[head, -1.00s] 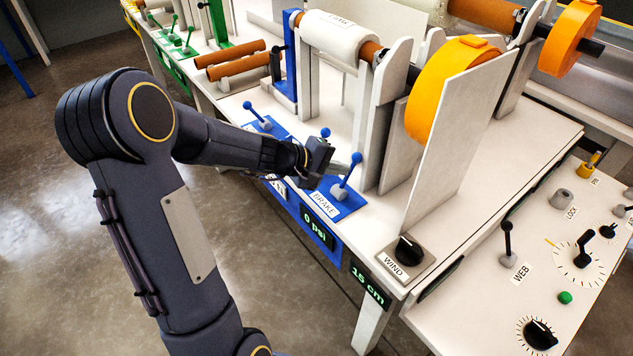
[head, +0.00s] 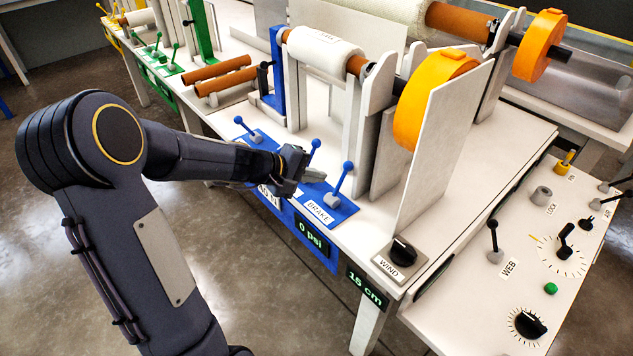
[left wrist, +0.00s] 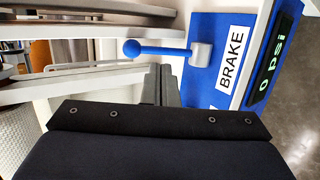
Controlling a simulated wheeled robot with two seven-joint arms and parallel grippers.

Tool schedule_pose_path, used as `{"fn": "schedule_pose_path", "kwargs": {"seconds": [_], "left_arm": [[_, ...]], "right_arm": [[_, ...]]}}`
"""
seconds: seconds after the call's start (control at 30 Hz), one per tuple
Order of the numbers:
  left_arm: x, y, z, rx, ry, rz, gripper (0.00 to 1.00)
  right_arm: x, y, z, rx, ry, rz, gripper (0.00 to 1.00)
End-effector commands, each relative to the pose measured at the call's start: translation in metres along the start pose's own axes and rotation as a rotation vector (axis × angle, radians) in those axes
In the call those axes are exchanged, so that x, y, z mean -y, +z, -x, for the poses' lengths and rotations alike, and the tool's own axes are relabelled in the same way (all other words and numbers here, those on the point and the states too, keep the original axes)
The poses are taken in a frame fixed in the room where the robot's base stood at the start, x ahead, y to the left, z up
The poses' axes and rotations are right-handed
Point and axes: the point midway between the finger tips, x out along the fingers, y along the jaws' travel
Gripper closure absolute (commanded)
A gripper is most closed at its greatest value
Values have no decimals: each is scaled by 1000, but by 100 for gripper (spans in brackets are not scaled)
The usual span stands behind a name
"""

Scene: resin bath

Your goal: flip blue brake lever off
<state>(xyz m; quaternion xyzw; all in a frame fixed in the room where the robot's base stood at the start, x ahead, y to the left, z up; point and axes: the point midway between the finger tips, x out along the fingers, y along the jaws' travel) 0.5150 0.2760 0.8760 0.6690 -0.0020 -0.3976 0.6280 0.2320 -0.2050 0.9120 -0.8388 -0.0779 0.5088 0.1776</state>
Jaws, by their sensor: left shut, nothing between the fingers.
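The blue brake lever (head: 342,180) stands on a blue plate beside the white BRAKE label (head: 320,213). It leans to the upper right from its grey base, with a blue ball on top. My left gripper (head: 318,178) is shut and empty, just left of the lever and apparently apart from it. In the left wrist view the lever (left wrist: 165,50) lies across the picture beyond my shut fingertips (left wrist: 160,72); I cannot tell the exact gap. The display (head: 311,239) by the lever reads 0 psi. My right gripper is out of view.
Another blue lever (head: 314,147) rises just behind my left gripper, and one more (head: 245,128) stands farther left. A white upright panel (head: 445,150) and orange guard (head: 430,100) stand to the right. The WIND knob (head: 403,250) sits near the front corner.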

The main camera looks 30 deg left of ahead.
Motion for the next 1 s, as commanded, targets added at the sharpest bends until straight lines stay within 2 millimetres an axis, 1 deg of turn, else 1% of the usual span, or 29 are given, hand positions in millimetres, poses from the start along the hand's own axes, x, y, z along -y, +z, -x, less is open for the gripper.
{"fn": "schedule_pose_path", "kwargs": {"seconds": [0.03, 0.2, 0.3, 0.4, 0.5, 0.6, 1.0], "left_arm": [[1, -2, 13, -8, 1, 0, 100], [3, -1, 47, -8, 1, 1, 100], [3, -1, 66, -7, 2, 0, 100], [5, -1, 80, -6, 1, 2, 100], [5, 0, 89, -3, 0, 0, 100], [6, 0, 93, -3, 0, 2, 100], [6, 0, 94, -2, -1, 2, 100]], "right_arm": [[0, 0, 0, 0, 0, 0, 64], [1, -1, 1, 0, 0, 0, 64], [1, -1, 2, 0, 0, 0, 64], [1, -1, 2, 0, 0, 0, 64], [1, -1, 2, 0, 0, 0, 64], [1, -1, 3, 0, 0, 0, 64], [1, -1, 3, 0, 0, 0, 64]]}}
